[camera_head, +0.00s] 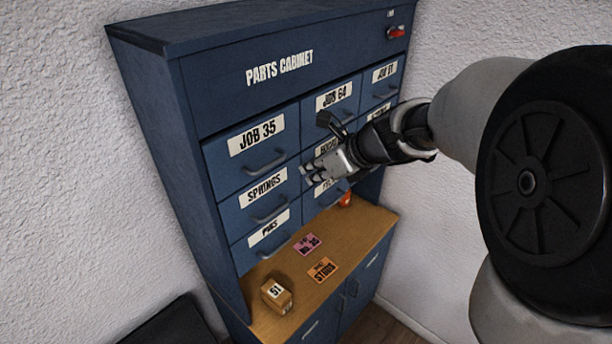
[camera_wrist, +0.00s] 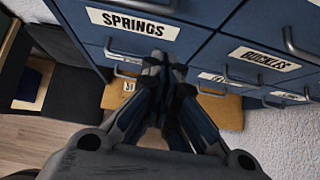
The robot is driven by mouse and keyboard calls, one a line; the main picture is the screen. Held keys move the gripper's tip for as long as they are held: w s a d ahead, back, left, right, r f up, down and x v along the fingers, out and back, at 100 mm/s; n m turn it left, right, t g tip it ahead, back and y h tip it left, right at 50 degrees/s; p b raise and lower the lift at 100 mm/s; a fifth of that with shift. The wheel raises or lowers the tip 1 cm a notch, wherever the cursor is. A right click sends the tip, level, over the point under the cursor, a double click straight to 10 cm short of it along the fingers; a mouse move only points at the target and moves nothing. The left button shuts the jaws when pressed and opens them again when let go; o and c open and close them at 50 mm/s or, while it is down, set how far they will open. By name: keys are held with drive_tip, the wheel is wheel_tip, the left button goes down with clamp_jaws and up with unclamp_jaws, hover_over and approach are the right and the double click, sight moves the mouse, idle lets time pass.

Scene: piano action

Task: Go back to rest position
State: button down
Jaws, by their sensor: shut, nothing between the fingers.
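My gripper (camera_head: 318,175) is shut and empty. In the head view it is in front of the middle drawers of the blue parts cabinet (camera_head: 155,115), hiding part of their labels. In the wrist view my gripper (camera_wrist: 160,62) points toward the cabinet, with its fingertips together below the SPRINGS drawer (camera_wrist: 133,24). My arm reaches in from the right side of the head view. I cannot tell the exact gap between the fingertips and the drawer fronts.
The wooden ledge (camera_head: 340,236) holds a small box marked 51 (camera_head: 277,294), a pink card (camera_head: 307,243), an orange STUDS card (camera_head: 322,270) and a red-orange item (camera_head: 345,199). The visible drawers look closed. A red part (camera_head: 396,32) sits on the cabinet's upper right.

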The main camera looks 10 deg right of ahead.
drive_tip(key=shift+v, duration=2.5)
drive_tip(key=s+a+f+n+g+h+b, duration=0.2)
drive_tip(key=s+a+f+n+b, duration=0.2)
drive_tip(key=s+f+n+b, duration=0.95)
drive_tip(key=s+d+f+n+h+b, duration=0.1)
drive_tip(key=s+f+n+b, duration=0.5)
drive_tip(key=f+n, duration=0.1)
drive_tip(key=s+d+f+n+h+b, duration=0.2)
drive_tip(key=s+f+n+b, duration=0.3)
drive_tip(key=f, duration=0.5)
drive_tip(key=n+b, duration=0.2)
drive_tip(key=n, duration=0.1)
drive_tip(key=shift+s+f+g, duration=0.2)
drive_tip(key=shift+s+g, duration=0.2)
drive_tip(key=c, duration=2.3)
unclamp_jaws()
drive_tip(key=shift+d, duration=0.1)
